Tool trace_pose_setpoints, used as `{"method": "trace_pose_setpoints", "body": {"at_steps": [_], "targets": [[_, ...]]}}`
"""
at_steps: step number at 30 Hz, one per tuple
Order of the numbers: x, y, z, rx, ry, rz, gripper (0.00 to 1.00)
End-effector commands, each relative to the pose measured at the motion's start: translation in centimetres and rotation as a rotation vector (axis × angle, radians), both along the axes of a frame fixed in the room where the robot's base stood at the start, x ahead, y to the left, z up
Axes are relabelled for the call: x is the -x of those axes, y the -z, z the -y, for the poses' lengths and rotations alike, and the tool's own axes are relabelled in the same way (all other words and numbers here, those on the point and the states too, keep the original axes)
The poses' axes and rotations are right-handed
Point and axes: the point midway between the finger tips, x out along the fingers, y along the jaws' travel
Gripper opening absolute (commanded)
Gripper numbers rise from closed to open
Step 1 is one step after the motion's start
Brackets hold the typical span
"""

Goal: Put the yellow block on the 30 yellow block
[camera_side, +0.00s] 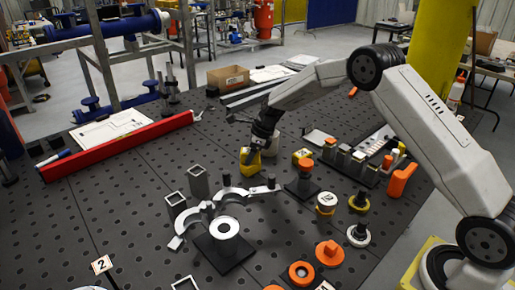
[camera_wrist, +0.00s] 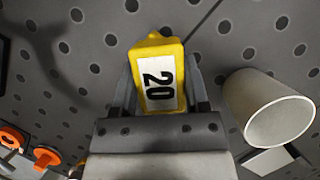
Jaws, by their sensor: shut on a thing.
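My gripper (camera_side: 256,146) is shut on a yellow block (camera_side: 250,157) over the dark perforated table. In the wrist view the yellow block (camera_wrist: 153,48) sits between the two jaws and bears a white label reading 20. I cannot tell in the side view whether its underside touches the table.
A white cylinder (camera_wrist: 270,105) is close to the right jaw. A ring fixture (camera_side: 224,236) is nearer the camera, and a red bar (camera_side: 120,146) lies left. The table left of my gripper is fairly clear.

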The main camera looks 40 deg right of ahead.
Motion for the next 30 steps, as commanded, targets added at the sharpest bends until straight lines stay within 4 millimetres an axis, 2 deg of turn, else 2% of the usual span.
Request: {"method": "trace_pose_setpoints", "body": {"at_steps": [11, 12, 15, 30], "targets": [[-0.01, 0.28, 0.0, 0.0, 0.0, 0.0, 0.0], [0.0, 0.33, 0.0, -0.001, 0.0, -0.001, 0.65], [0.01, 0.31, 0.01, 0.0, 0.0, 0.0, 0.94], [0.05, -0.33, 0.09, 0.001, 0.0, 0.001, 0.94]]}}
